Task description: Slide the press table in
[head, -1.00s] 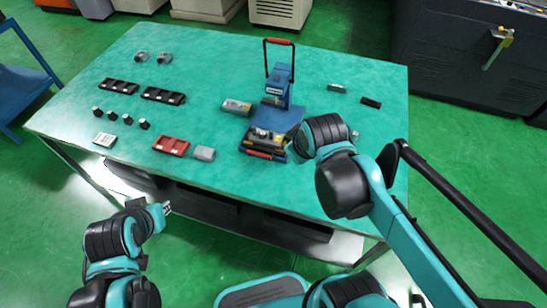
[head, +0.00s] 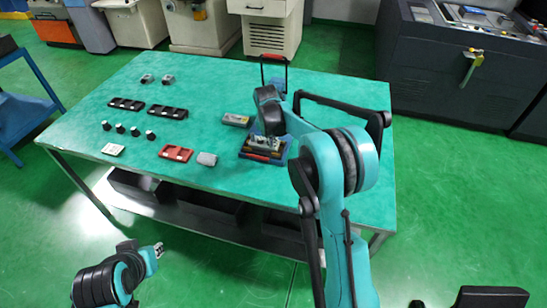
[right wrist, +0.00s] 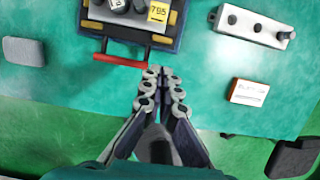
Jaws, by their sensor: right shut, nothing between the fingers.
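The blue press with its red-topped handle stands at the back of the green table, mostly hidden by my right arm in the head view. Its press table (head: 285,155) shows at the front, carrying parts; in the right wrist view it shows (right wrist: 172,42) at the top, with a red pull bar (right wrist: 115,59) along its near side. My right gripper (right wrist: 162,78) is shut and empty, its fingertips close to the right end of that bar; I cannot tell whether they touch. My left gripper (head: 159,248) is in front of the table, low at left, away from everything; its fingers are too small to judge.
A grey box (head: 207,159), a red tray (head: 175,153) and black trays (head: 126,104) lie left of the press. In the wrist view a white block with black knobs (right wrist: 250,25) and a white labelled box (right wrist: 248,92) lie to the right. Machines stand behind.

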